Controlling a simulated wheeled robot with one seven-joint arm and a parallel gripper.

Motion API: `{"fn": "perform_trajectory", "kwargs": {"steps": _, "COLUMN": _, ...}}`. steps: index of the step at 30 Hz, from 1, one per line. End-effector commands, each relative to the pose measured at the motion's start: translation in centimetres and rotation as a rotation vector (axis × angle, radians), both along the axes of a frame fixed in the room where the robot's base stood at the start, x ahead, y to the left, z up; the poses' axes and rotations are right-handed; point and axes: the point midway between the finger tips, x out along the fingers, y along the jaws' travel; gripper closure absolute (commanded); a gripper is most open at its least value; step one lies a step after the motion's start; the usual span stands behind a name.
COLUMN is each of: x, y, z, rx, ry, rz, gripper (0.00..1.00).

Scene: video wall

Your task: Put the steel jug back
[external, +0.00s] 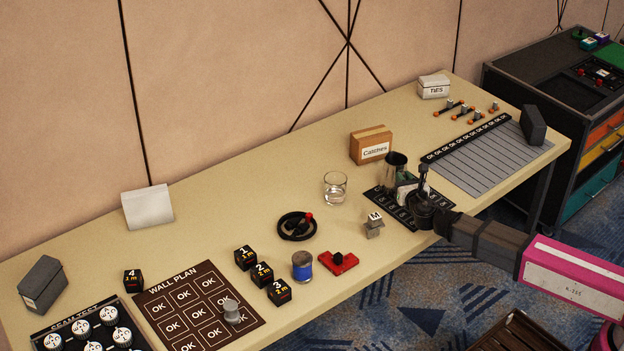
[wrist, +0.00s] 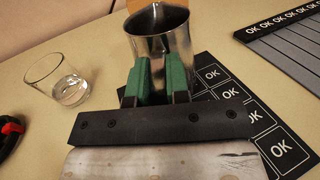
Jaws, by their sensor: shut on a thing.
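The steel jug (external: 396,166) is a shiny metal vessel, upright with an open top, at the middle right of the table. It also shows in the wrist view (wrist: 160,42). My gripper (external: 408,184) is shut on the jug, with its green fingers (wrist: 158,82) at the jug's near side. The jug is at a black mat with OK squares (wrist: 283,150), also seen in the external view (external: 398,215). My gripper hides part of the mat and the jug's lower part, so I cannot tell whether the jug touches the mat.
A glass with clear liquid (external: 335,187) stands left of the jug. A Catches box (external: 370,146) is behind it. A block marked M (external: 374,226) and a black ring with a red knob (external: 297,226) are nearby. A grey slatted board (external: 480,160) lies to the right.

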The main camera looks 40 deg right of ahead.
Motion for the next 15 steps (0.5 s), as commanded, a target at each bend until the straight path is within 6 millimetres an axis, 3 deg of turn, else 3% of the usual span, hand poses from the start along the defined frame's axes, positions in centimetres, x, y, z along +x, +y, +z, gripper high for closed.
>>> {"fn": "perform_trajectory", "kwargs": {"steps": 12, "x": -0.01, "y": 0.0, "z": -0.36, "rx": 0.0, "ry": -0.001, "rz": -0.001, "gripper": 1.0}}
{"fn": "perform_trajectory", "kwargs": {"steps": 13, "x": -0.01, "y": 0.0, "z": -0.35, "rx": 0.001, "ry": 0.0, "rz": 0.0, "gripper": 0.74}}
{"fn": "perform_trajectory", "kwargs": {"steps": 15, "x": -0.01, "y": 0.0, "z": -0.33, "rx": 0.001, "ry": 0.0, "rz": 0.0, "gripper": 0.59}}
